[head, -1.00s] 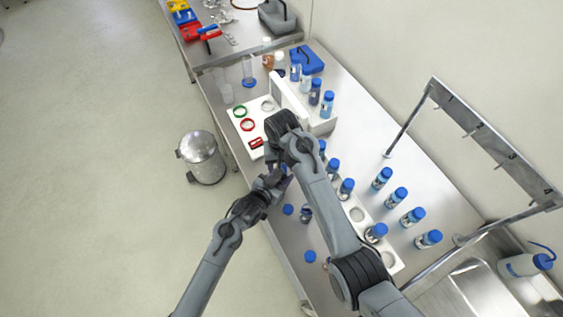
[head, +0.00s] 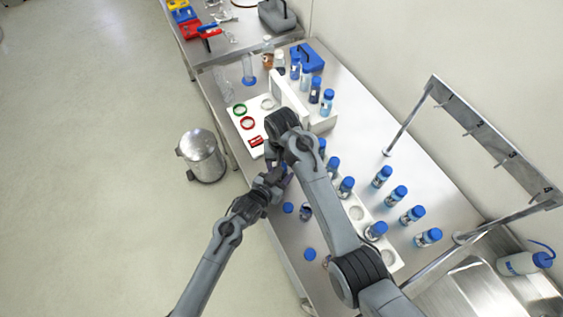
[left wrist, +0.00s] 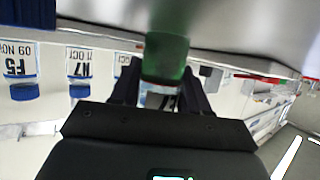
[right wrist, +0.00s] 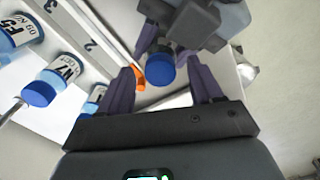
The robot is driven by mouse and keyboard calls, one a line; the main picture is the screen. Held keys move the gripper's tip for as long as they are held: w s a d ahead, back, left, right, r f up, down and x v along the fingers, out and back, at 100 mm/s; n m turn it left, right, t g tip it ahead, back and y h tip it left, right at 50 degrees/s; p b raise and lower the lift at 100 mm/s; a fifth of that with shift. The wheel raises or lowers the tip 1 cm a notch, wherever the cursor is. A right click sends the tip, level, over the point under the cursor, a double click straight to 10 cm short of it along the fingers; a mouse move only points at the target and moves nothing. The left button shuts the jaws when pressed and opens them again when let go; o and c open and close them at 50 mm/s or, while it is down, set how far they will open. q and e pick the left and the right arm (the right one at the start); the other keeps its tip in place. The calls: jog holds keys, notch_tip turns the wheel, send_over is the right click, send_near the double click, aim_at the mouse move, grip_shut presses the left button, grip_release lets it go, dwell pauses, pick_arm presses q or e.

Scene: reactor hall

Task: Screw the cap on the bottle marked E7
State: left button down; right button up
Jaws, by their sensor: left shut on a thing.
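My left gripper (head: 278,178) is shut on a small bottle over the bench's front edge. In the left wrist view the bottle's dark green body (left wrist: 165,60) stands between the fingers, with part of a white label (left wrist: 160,99) too covered to read. In the right wrist view a blue cap (right wrist: 160,74) shows at the end of the bottle held by my left gripper (right wrist: 178,28). My right gripper (right wrist: 163,90) is open, its fingers apart on both sides of the cap, with gaps. I cannot tell how tightly the cap sits.
Loose blue caps (head: 288,208) (head: 309,254) lie on the bench near its front edge, beside a bottle (head: 306,212). A white rack (head: 395,262) holds blue-capped bottles, and several more stand behind it. A white board (head: 238,112) with coloured rings lies further back. A bin (head: 202,158) stands on the floor.

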jog(key=shift+r, duration=0.15)
jog(key=shift+r, duration=3.65)
pick_arm(q)
jog(key=shift+c, duration=2.4)
grip_release()
jog(key=v, duration=1.1)
jog(key=shift+f+p, duration=0.15)
jog(key=shift+p, duration=0.2)
pick_arm(e)
jog(key=shift+r, duration=0.3)
pick_arm(q)
jog(key=shift+w, duration=0.1)
